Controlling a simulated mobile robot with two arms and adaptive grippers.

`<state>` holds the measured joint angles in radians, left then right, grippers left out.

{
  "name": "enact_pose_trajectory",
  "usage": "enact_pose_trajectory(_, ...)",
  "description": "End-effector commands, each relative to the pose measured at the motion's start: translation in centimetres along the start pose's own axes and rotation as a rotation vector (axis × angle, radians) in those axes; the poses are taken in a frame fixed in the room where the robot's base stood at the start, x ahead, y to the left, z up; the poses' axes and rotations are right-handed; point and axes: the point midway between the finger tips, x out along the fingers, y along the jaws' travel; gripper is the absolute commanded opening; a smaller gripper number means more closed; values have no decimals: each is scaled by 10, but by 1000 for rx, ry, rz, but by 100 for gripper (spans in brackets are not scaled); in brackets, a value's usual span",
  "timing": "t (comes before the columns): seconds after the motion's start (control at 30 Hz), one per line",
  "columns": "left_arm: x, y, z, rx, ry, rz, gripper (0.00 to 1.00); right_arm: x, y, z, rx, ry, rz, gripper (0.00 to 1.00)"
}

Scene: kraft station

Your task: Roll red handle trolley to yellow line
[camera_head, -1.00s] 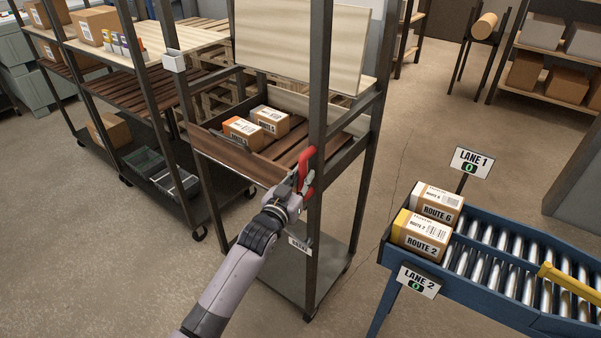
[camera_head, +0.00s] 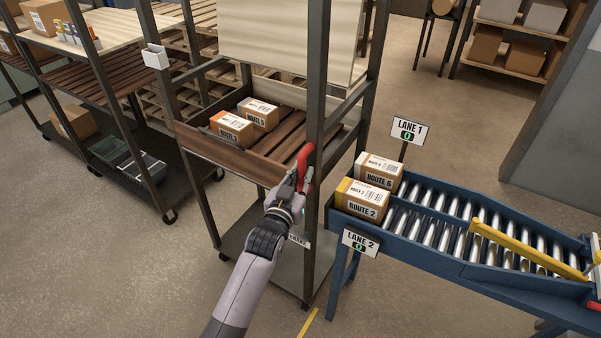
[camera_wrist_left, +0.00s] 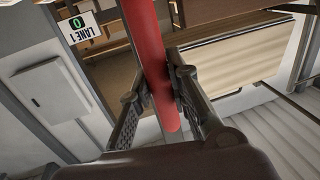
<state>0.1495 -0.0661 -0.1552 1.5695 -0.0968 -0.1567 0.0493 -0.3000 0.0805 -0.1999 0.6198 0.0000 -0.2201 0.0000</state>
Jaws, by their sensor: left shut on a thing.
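The trolley (camera_head: 315,110) is a tall dark metal frame with wooden shelves and casters, standing in the middle of the head view. Its red handle (camera_head: 304,166) is on the near right post. My left gripper (camera_head: 296,186) is shut around the red handle; in the left wrist view the fingers (camera_wrist_left: 160,95) press on both sides of the red bar (camera_wrist_left: 152,50). Two boxes (camera_head: 232,128) lie on the trolley's middle shelf. A short piece of yellow line (camera_head: 308,322) shows on the floor at the bottom edge, just in front of the trolley. My right gripper is not in view.
A blue roller conveyor (camera_head: 420,258) with boxes marked Route 6 (camera_head: 379,176) and Route 2 (camera_head: 361,203) stands close to the trolley's right. Lane signs (camera_head: 408,131) stand beside it. A dark shelf rack (camera_head: 110,90) is at left. The floor at front left (camera_head: 110,260) is clear.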

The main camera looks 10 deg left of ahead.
Motion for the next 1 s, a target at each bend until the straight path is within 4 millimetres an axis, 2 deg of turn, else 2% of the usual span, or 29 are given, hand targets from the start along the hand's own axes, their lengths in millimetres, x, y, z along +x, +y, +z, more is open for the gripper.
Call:
enact_pose_trajectory(0.37, -1, 5, 1, -4, -1, 5, 0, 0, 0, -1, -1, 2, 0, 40)
enact_pose_trajectory(0.4, -1, 5, 1, -4, -1, 5, 18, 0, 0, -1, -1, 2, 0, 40)
enact_pose_trajectory(0.7, -1, 4, 1, -4, -1, 5, 38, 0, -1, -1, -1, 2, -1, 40)
enact_pose_trajectory(1.0, -1, 4, 1, -3, 0, 4, 38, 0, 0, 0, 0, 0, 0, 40)
